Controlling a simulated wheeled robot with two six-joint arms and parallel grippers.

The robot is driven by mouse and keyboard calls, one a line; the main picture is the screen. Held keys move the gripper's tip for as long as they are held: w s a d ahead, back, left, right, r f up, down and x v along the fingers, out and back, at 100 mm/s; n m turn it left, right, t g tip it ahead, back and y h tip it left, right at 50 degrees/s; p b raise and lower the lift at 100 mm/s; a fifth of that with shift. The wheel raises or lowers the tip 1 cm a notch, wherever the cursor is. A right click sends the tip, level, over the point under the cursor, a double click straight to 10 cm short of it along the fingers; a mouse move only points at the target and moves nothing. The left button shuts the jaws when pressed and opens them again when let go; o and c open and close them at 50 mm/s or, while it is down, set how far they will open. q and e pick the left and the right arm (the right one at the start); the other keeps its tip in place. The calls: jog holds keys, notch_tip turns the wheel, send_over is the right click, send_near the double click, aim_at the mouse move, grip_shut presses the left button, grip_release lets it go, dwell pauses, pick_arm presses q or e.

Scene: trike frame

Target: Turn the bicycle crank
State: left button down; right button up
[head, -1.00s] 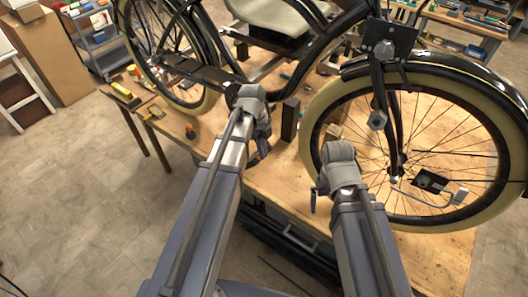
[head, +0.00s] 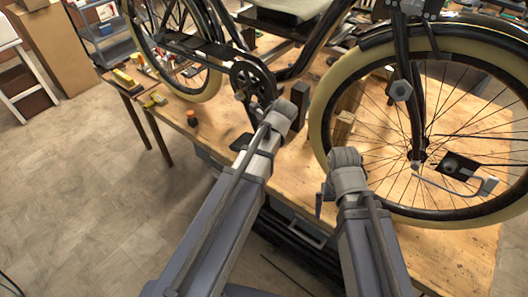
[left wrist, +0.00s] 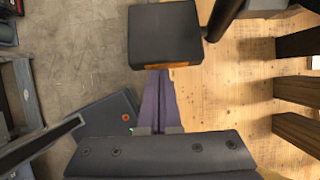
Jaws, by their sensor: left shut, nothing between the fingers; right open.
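The bicycle crank shows in the head view: a dark chainring (head: 250,78) with a crank arm hanging down from it. A flat dark pedal (head: 241,142) shows just left of my left wrist. In the left wrist view, a black pedal (left wrist: 165,32) with an orange reflector strip is at the top centre. My left gripper (left wrist: 158,130) is shut and empty at the lower middle, apart from the pedal in the picture. In the head view my left fingers are hidden behind the wrist. My right gripper (head: 320,200) is open beside the front wheel.
The bicycle stands on a wooden workbench (head: 440,250). A dark upright block (head: 299,100) stands near the crank. Small tools (head: 153,98) lie at the bench's left. The floor on the left is clear.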

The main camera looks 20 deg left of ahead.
pick_arm(q)
jog(key=a+f+y+b, duration=0.1)
jog(key=w+a+f+b, duration=0.1)
jog(key=b, duration=0.1)
jog(key=shift+a+f+t+y, duration=0.15)
jog(key=shift+f+t+y, duration=0.2)
jog(key=shift+t+y, duration=0.05)
jog(key=shift+w+a+f+b, duration=0.15)
jog(key=shift+a+b, duration=0.15)
jog(key=shift+a, duration=0.2)
jog(key=shift+w+a+f+b, duration=0.15)
jog(key=shift+a+b, duration=0.15)
jog(key=shift+a, duration=0.15)
pick_arm(e)
jog(key=shift+f, duration=2.8)
pick_arm(q)
jog(key=s+d+r+p, duration=0.3)
jog(key=d+r+p, duration=0.4)
jog(key=d, duration=0.3)
jog(key=shift+s+r+p, duration=0.35)
jog(key=shift+p, duration=0.05)
pick_arm(e)
notch_tip(320, 180, up, 8)
jog(key=d, duration=0.1)
jog(key=shift+d, duration=0.2)
jog(key=shift+s+f, duration=0.1)
